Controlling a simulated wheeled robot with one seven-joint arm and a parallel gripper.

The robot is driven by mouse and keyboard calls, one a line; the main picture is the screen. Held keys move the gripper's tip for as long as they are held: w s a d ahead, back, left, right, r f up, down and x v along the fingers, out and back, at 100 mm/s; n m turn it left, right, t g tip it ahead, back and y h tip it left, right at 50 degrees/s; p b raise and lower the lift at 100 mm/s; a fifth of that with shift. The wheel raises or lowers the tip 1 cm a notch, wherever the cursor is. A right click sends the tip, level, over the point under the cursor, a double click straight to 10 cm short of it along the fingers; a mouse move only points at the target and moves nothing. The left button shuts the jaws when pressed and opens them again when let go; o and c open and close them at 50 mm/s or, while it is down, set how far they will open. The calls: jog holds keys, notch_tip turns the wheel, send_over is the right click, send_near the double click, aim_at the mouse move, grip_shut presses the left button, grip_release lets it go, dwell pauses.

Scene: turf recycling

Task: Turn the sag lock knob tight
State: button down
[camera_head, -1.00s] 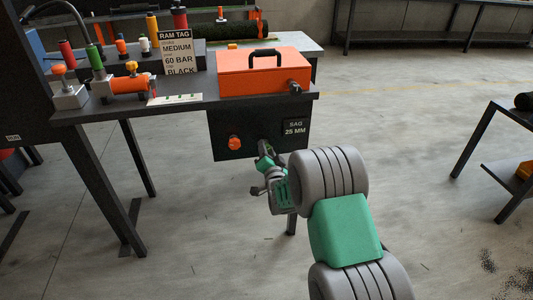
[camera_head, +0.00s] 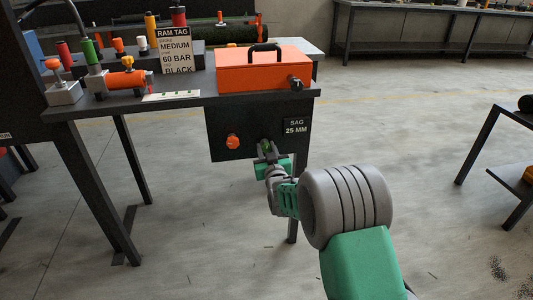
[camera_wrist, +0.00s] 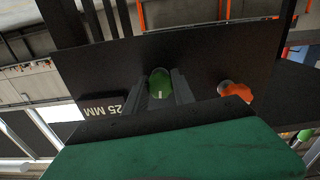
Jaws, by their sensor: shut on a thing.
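The dark panel (camera_head: 222,117) hangs under the bench top and bears a "SAG 25 MM" label (camera_head: 296,127). A round green knob (camera_wrist: 160,83) with a short white mark is on this panel, between my fingers in the wrist view; in the head view my gripper (camera_head: 267,148) mostly hides it. My gripper is shut on this green knob. An orange knob (camera_head: 233,142) sits to its left on the panel and also shows in the wrist view (camera_wrist: 236,92), clear of my fingers. No text shows which of the two is the sag lock.
An orange box (camera_head: 262,71) with a black handle stands on the bench top above the panel. A "RAM TAG" sign (camera_head: 175,50), an orange cylinder (camera_head: 127,82) and several small coloured parts stand to its left. Bench legs are near the arm. The floor to the right is mostly clear.

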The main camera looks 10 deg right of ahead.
jog(key=shift+f+n, duration=0.1)
jog(key=shift+n, duration=0.6)
jog(key=shift+b, duration=0.3)
jog(key=c, duration=1.1)
grip_release()
jog(key=shift+o, duration=0.2)
jog(key=s+p, duration=0.2)
jog(key=s, duration=0.6)
